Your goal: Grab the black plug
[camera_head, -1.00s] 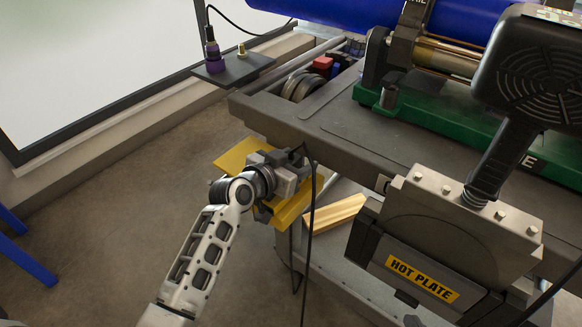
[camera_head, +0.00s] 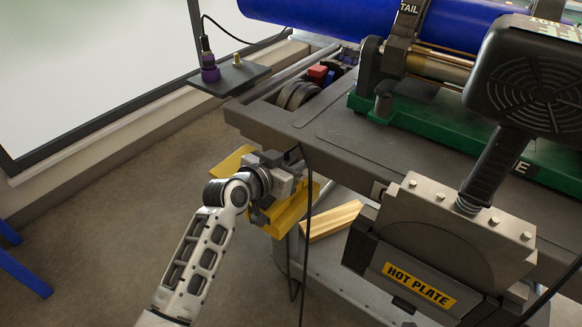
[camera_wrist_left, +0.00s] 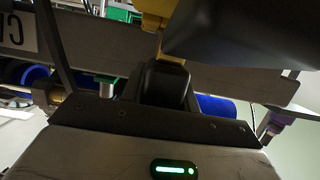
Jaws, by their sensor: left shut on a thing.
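My left gripper (camera_head: 285,180) is at the cart's near left side, just below the top's edge, in front of a yellow part. It is shut on a dark thing. In the left wrist view, a black plug (camera_wrist_left: 165,84) shows between the jaws, below a yellow piece (camera_wrist_left: 156,20). In the head view the plug is hidden by the gripper. A black cable (camera_head: 308,220) hangs down at the gripper. My right gripper is not in view.
The hot plate (camera_head: 440,240) stands right of the gripper. A small dark shelf (camera_head: 240,78) at the cart's far left carries a purple connector (camera_head: 210,70) with a cable. A wooden block (camera_head: 335,218) lies below. Open floor is at left.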

